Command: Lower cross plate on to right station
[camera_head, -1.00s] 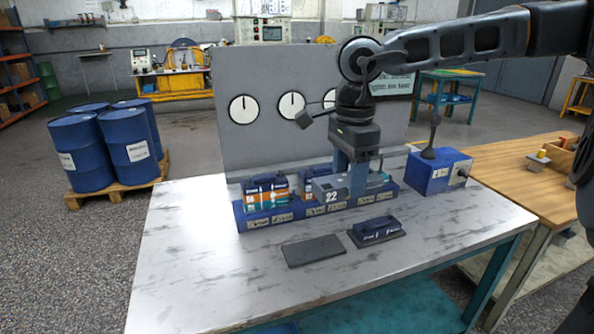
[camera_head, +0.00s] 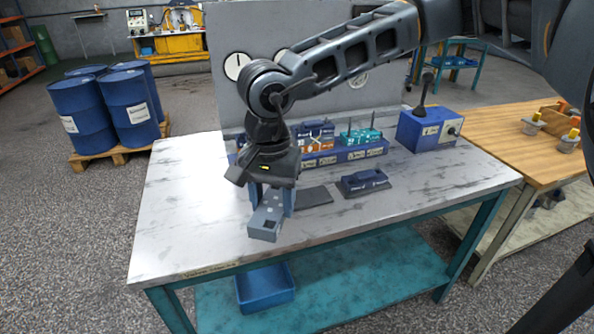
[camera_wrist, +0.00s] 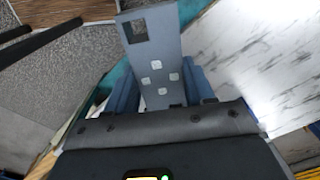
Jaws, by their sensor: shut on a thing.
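My gripper (camera_head: 270,198) is shut on a grey-blue plate (camera_head: 265,222), held over the front left part of the white table. In the wrist view the plate (camera_wrist: 152,55) is long, with a square dark hole near its far end and several light square marks. Blue fingers (camera_wrist: 160,88) stand on both sides of it. To the right lie a bare dark flat plate (camera_head: 314,196) and a dark base carrying a blue block (camera_head: 363,181). I cannot tell for certain which of these is the right station. My gripper is left of both and partly hides the bare plate's left side.
A blue rack (camera_head: 345,154) with orange and teal parts stands behind the stations, before a grey panel with dials (camera_head: 237,66). A blue box with a lever (camera_head: 430,128) is at the back right. The table's left surface (camera_head: 190,210) is clear.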

